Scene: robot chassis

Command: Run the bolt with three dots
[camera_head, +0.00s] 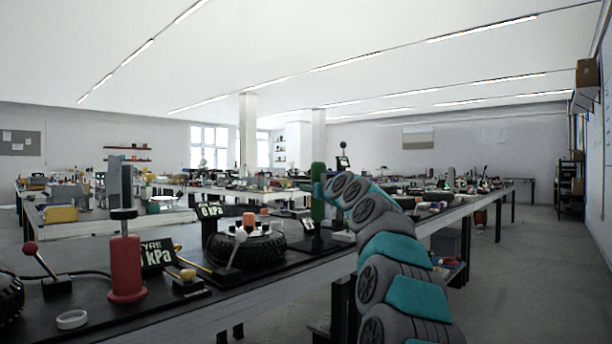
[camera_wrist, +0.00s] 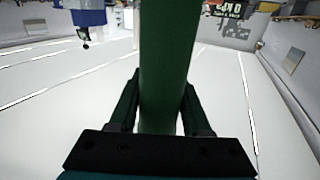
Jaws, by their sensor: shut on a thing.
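My gripper (camera_wrist: 159,105) is shut on a dark green upright cylinder (camera_wrist: 166,45), which fills the middle of the wrist view. In the head view the green cylinder (camera_head: 318,178) stands at the end of my arm, above the bench's right edge. I cannot make out a bolt with three dots in either view.
The black bench (camera_head: 200,308) carries a red cylinder with a black cap (camera_head: 126,268), a kPa display (camera_head: 157,255), a red-knobbed lever (camera_head: 30,248) and a white ring (camera_head: 72,320). More cluttered benches stand behind. The floor (camera_head: 530,270) at right is clear.

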